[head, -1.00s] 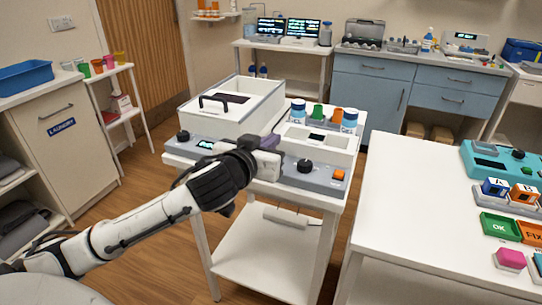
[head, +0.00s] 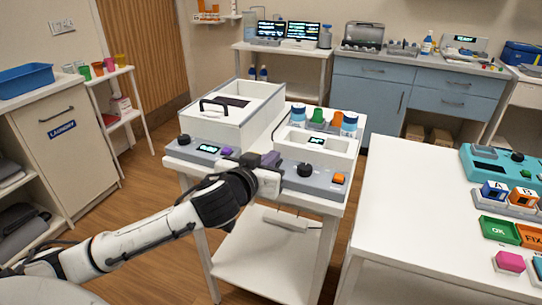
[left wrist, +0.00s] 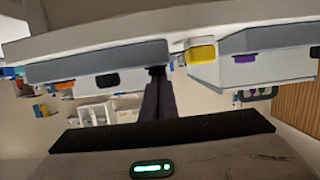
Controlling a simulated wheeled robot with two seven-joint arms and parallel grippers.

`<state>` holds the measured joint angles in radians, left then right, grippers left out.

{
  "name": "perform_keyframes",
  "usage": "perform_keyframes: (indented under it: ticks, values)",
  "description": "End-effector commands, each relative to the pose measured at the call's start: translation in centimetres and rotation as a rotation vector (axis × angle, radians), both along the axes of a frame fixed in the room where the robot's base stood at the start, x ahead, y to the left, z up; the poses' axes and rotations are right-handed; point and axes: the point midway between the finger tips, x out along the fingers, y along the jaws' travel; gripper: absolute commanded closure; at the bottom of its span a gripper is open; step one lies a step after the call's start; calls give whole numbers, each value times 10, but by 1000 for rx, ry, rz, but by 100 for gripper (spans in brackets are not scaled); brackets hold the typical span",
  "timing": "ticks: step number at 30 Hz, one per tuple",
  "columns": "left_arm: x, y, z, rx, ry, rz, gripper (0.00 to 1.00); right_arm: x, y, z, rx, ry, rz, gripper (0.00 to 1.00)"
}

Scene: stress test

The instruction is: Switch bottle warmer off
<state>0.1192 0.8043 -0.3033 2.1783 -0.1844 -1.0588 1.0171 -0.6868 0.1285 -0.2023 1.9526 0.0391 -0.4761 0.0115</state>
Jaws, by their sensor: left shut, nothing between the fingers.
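The bottle warmer (head: 340,164) appears to be the white-and-grey unit on the right of the cart, with blue-capped bottles in a rack behind it. Its front has a dark knob (head: 304,169), an orange button (head: 339,179) and a small display (head: 316,141). My left gripper (head: 269,160) is shut and empty at the warmer's front left, left of the knob. In the left wrist view the shut fingers (left wrist: 158,74) reach to the panel edge; the knob (left wrist: 107,80) and orange button (left wrist: 66,86) lie to their left. Contact cannot be told. My right gripper is out of view.
A white table (head: 400,220) with coloured blocks stands to the right, across a narrow gap.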

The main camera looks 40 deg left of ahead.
Motion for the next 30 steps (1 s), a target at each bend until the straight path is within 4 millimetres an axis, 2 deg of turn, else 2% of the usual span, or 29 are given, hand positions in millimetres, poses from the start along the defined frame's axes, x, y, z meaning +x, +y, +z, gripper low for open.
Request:
perform_keyframes:
  ticks: [5, 12, 14, 21, 25, 30]
  values:
    - [1, -1, 11, 0, -1, -2, 100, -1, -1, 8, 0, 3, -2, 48]
    - [7, -5, 50, -3, -2, -8, 100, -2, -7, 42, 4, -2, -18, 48]
    - [-5, -9, 45, -3, 1, -14, 100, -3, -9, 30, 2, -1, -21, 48]
    - [-55, -19, 64, -3, 0, -13, 100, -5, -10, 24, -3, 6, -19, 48]
    - [-72, -23, 74, -1, 3, -11, 100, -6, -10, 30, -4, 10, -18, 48]
    - [-82, -25, 78, 0, 0, -10, 100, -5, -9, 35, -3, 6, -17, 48]
